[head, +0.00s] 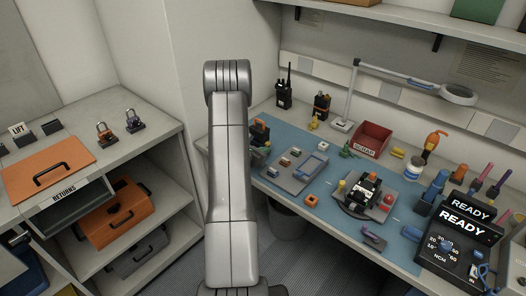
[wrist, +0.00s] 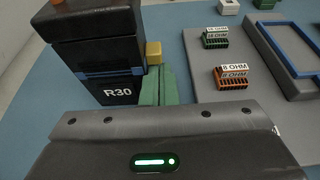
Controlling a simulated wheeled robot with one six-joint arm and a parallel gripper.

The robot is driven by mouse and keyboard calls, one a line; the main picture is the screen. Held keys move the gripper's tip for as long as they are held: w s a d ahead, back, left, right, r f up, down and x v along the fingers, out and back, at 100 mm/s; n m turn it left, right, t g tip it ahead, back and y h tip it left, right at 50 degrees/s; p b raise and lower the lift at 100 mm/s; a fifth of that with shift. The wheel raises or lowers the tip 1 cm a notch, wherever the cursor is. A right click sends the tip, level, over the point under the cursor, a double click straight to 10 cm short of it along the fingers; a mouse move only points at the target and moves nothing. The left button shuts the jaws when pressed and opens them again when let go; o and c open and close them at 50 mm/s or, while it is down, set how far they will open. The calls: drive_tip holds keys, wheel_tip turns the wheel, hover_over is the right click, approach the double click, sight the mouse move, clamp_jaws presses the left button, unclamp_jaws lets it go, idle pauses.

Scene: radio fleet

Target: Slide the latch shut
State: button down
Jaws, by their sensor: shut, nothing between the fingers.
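A black radio unit marked R30 (wrist: 98,50) fills the upper left of the wrist view, with a blue band (wrist: 110,74) across it. A small yellow tab (wrist: 154,52), which looks like the latch, sits at the unit's right side. My gripper (wrist: 162,72) has its green fingers shut together and empty, right beside the unit and just in front of the yellow tab. I cannot tell whether they touch it. In the head view the unit (head: 259,131) shows partly behind my arm, which hides most of the gripper.
A grey tray (wrist: 268,65) with a green 16 OHM block (wrist: 215,39) and an orange 8 OHM block (wrist: 232,79) lies to the right.

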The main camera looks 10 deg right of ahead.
drive_tip(key=shift+r+b, duration=0.75)
drive_tip(key=shift+r, duration=0.3)
